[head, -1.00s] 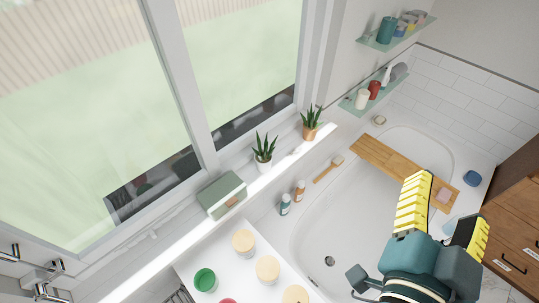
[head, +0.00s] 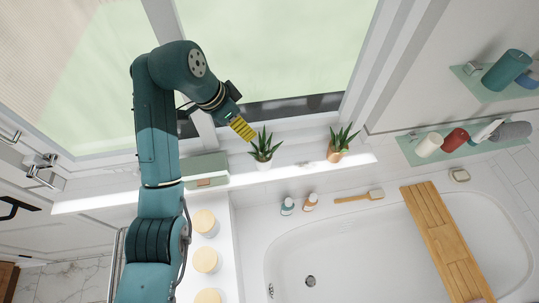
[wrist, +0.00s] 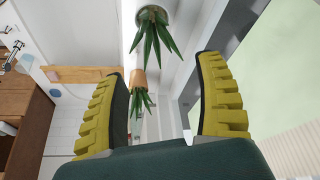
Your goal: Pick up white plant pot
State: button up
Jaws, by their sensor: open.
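The white plant pot (head: 262,163) with a spiky green plant stands on the window sill. It also shows at the top of the wrist view (wrist: 146,8), its plant pointing down in the picture, beyond the fingertips. My gripper (head: 243,129) is just up and left of this plant in the head view, apart from the pot as far as I can tell. In the wrist view its yellow ribbed fingers (wrist: 163,70) are spread wide with nothing held between them. A terracotta pot (head: 334,154) with a similar plant stands farther right on the sill.
A grey-green box (head: 206,171) sits on the sill left of the white pot. The window frame (head: 195,90) rises close behind. Two small bottles (head: 299,203) and a wooden brush (head: 359,196) lie below the sill by the bathtub (head: 350,250). The sill between the two pots is clear.

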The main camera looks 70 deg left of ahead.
aim_at(263, 143)
jog(key=b+x, duration=0.2)
jog(key=x, duration=0.8)
jog(key=shift+w+d+b, duration=0.15)
jog(key=shift+b, duration=0.25)
jog(key=x, duration=0.1)
jog(key=p+x, duration=0.1)
jog(key=x, duration=0.1)
jog(key=p+x, duration=0.1)
jog(key=shift+w+d+f, duration=0.3)
jog(key=shift+w+d, duration=0.1)
jog(key=shift+w+a+f, duration=0.1)
jog(key=shift+w+f, duration=0.05)
jog(key=shift+f, duration=0.4)
grip_shut()
jog(key=shift+r, duration=0.1)
